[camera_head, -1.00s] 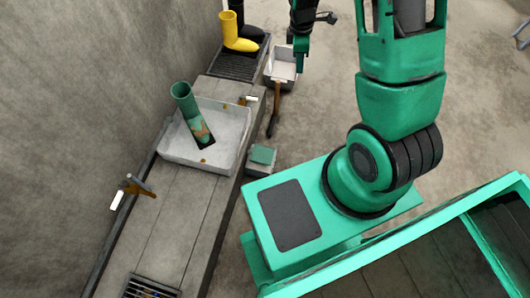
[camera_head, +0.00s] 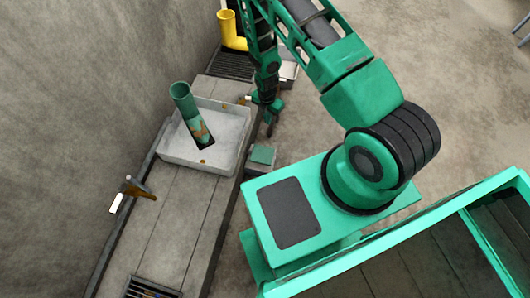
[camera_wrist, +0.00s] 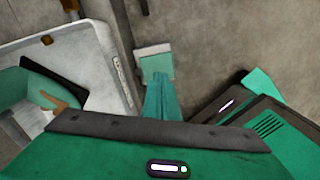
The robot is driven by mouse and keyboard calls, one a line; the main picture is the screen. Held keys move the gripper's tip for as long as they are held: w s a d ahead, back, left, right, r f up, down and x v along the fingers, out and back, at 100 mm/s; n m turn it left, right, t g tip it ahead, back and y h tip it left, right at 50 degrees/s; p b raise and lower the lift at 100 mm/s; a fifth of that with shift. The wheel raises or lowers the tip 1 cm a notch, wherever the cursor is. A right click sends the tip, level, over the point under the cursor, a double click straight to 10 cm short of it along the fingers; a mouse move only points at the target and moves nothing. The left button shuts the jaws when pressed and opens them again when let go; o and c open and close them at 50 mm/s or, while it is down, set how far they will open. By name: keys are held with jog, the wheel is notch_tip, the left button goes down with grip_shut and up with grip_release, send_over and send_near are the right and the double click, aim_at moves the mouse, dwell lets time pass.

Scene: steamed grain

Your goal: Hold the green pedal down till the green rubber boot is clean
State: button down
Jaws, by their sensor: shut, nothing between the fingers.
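The green pedal (camera_head: 262,155) is a small green pad on a pale base on the floor, beside the basin bench. In the wrist view the pedal (camera_wrist: 155,63) lies just beyond my fingertips. My gripper (camera_head: 274,107) is shut and empty, above and behind the pedal in the head view. In the wrist view its closed green fingers (camera_wrist: 161,85) point toward the pedal; whether they touch it I cannot tell. The green rubber boot (camera_head: 190,112) leans in the white basin (camera_head: 184,160) with brown dirt on its lower part. Part of the boot (camera_wrist: 30,88) shows in the wrist view.
A yellow boot (camera_head: 232,32) stands on a grate behind the basin. A white bin (camera_head: 290,72) is partly hidden by my arm. A wooden-handled tool (camera_head: 140,190) lies by the wall. The bench edge and basin stand close left of the pedal.

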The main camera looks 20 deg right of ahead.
aim_at(265, 155)
jog(key=s+a+f+n, duration=0.2)
jog(key=s+f+n, duration=0.2)
jog(key=f, duration=0.6)
jog(key=shift+s+a, duration=0.2)
jog(key=shift+a, duration=0.2)
notch_tip(265, 155, down, 14)
jog(key=shift+f, duration=0.1)
dwell(0.3)
